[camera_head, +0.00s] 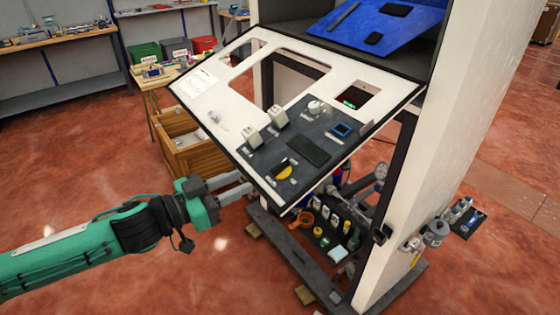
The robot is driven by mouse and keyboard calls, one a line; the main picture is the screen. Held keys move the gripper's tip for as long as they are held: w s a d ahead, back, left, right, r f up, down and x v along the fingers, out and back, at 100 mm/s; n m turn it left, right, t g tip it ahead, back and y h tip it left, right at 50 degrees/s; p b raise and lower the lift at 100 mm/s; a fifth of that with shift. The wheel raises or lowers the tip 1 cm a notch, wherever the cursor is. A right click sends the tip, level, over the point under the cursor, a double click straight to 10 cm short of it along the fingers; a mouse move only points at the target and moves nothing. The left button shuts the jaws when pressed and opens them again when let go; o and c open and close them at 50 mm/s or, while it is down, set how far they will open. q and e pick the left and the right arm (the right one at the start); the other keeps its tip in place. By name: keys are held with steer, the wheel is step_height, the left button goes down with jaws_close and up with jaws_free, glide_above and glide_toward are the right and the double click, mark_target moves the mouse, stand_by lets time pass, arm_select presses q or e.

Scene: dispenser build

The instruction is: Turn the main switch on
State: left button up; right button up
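A sloped control panel (227,113) with a white face and a dark grey section fills the middle of the view. A round yellow switch with a black handle (284,171) sits near its lower edge and looks like the main switch; its label is too small to read. My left gripper (248,181) comes in from the left, beside the panel's lower left edge and left of the yellow switch, apart from it. Its two grey fingers look spread with nothing between them, and their tips lie close to the panel edge. My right gripper is out of view.
The panel also carries two pale blocky parts (278,117), a white knob (314,107), a dark display (308,150) and a blue-framed part (341,130). A shelf of small parts (331,236) lies below. A wooden cabinet (190,140) stands behind. Red floor is clear at left.

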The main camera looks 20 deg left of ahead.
mark_target(278, 166)
arm_select(q)
steer(key=p+x, duration=0.4)
steer(key=x, duration=0.6)
steer(key=shift+w+d+r+p, duration=0.1)
steer(key=shift+d+r+p, duration=0.1)
steer(key=shift+p, duration=0.15)
steer(key=shift+w+d+f, duration=0.2)
steer(key=shift+w+d, duration=0.15)
steer(key=shift+w, duration=0.05)
steer(key=shift+c, duration=0.2)
jaws_close()
